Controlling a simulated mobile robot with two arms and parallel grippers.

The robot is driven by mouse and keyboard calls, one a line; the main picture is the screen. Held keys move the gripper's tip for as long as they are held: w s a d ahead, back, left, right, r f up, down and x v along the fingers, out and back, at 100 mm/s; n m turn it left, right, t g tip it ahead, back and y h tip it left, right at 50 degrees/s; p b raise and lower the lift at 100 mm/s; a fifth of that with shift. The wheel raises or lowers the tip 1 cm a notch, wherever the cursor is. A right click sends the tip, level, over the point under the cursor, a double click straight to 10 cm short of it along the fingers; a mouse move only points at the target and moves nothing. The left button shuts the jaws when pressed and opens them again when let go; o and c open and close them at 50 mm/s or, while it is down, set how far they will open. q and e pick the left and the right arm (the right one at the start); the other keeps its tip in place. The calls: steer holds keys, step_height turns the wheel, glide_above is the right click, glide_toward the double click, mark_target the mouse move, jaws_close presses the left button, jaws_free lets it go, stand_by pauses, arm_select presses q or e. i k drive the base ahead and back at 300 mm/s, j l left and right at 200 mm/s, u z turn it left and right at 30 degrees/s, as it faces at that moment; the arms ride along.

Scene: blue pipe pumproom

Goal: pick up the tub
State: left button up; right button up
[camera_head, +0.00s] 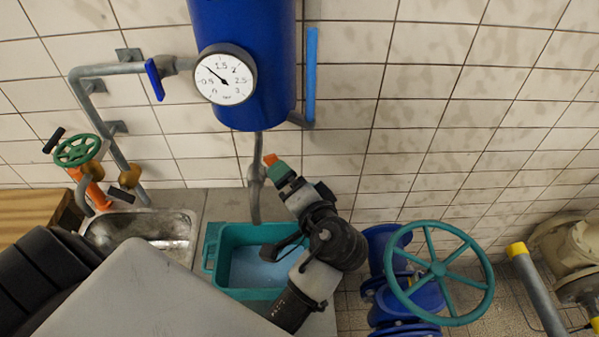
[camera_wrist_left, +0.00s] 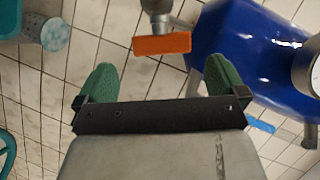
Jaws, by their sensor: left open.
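The tub (camera_head: 213,262) is a teal rectangular container with a grip at its left end. It stands upright on the grey counter beside the sink, below the blue tank, and its inside looks pale blue. My arm crosses in front of its right part and hides it. My left gripper (camera_head: 282,173) is above and behind the tub, near the pipe under the tank, apart from the tub. In the left wrist view its two green fingers (camera_wrist_left: 160,76) are spread with nothing between them. An orange plate-like handle (camera_wrist_left: 162,44) is just beyond them. My right gripper is not in view.
A metal sink (camera_head: 160,232) lies left of the tub. A pipe (camera_head: 254,190) hangs from the blue tank (camera_head: 250,75) over the tub. A large teal handwheel (camera_head: 438,268) with blue valve parts stands to the right. A gauge (camera_head: 225,76) is mounted on the tank.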

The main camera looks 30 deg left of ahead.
mark_target(238, 271)
steer(key=k+j, duration=0.2)
steer(key=k, duration=0.3)
steer(key=k+j, duration=0.15)
steer(key=k, duration=0.3)
